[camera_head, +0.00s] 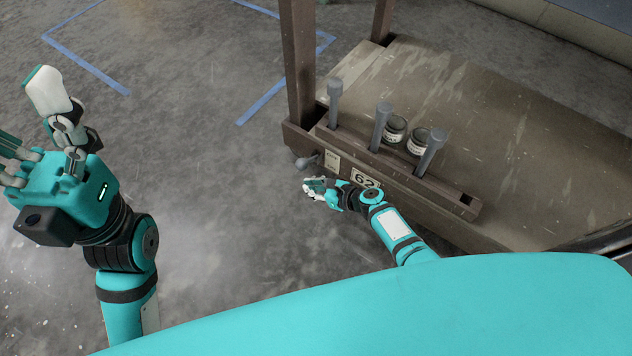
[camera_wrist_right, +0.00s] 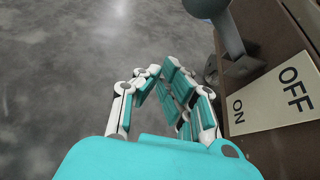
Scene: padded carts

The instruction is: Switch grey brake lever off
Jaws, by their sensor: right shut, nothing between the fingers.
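The grey brake lever (camera_head: 305,162) sticks out from the near left corner of the brown cart, beside a small label plate (camera_head: 332,160). In the right wrist view, the lever (camera_wrist_right: 229,35) stands at the upper right. The plate (camera_wrist_right: 268,102) there reads OFF and ON. I cannot tell which setting the lever is at. My right gripper (camera_head: 312,187) is just below the lever in the head view, apart from it. Its fingers (camera_wrist_right: 160,72) are closed together, empty.
The cart deck (camera_head: 500,130) carries a rail with several grey pegs (camera_head: 381,127) and two dark jars (camera_head: 395,128). A number plate 62 (camera_head: 365,178) is on the cart's near side. A brown post (camera_head: 299,60) rises at the corner. Open floor lies left of the cart.

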